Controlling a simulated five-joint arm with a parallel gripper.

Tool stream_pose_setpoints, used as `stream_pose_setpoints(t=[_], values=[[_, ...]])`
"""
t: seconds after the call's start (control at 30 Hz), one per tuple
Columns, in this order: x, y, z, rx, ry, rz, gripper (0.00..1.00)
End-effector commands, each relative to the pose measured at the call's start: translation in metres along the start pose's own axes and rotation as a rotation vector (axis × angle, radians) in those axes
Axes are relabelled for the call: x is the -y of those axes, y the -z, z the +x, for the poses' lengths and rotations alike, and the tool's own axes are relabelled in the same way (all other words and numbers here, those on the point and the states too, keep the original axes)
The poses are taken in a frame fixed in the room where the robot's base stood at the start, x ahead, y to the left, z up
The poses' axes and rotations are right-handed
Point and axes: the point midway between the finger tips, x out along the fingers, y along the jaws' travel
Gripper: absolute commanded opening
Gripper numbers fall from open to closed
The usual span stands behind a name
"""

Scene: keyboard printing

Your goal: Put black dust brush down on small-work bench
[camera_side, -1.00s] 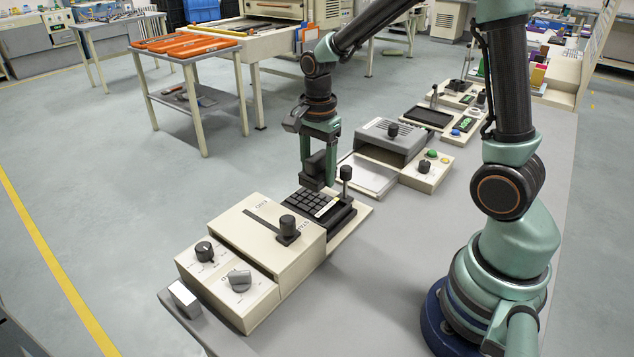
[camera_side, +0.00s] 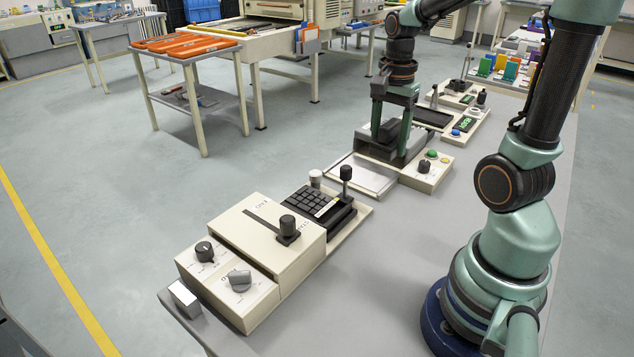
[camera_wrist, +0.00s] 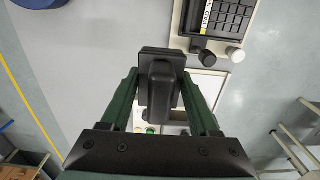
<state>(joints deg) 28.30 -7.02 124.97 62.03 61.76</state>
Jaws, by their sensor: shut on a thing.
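The small-work bench (camera_side: 480,215) is the grey top that runs along under the machines. It also shows in the wrist view (camera_wrist: 90,60) as a bare grey surface.
A keypad machine (camera_side: 317,204) with an upright black knob stands at the front, beside a cream box (camera_side: 265,230) with dials. A pale plate (camera_side: 362,176) lies before the button unit (camera_side: 428,170). The grey top between these machines and my base is clear.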

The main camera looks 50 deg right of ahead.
Motion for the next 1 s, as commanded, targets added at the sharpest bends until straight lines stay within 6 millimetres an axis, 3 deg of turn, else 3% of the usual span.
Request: stream_pose_setpoints(t=[0.1, 0.2, 0.37, 0.7, 1.0], values=[[-0.027, 0.015, -0.01, -0.002, 0.003, 0.007, 0.0], [-0.041, 0.02, -0.015, -0.001, 0.002, 0.003, 0.0], [-0.049, 0.022, -0.006, 0.002, -0.003, -0.001, 0.0], [-0.051, 0.021, 0.074, 0.007, -0.009, -0.002, 0.0], [-0.05, 0.021, 0.131, 0.005, -0.007, -0.001, 0.0]])
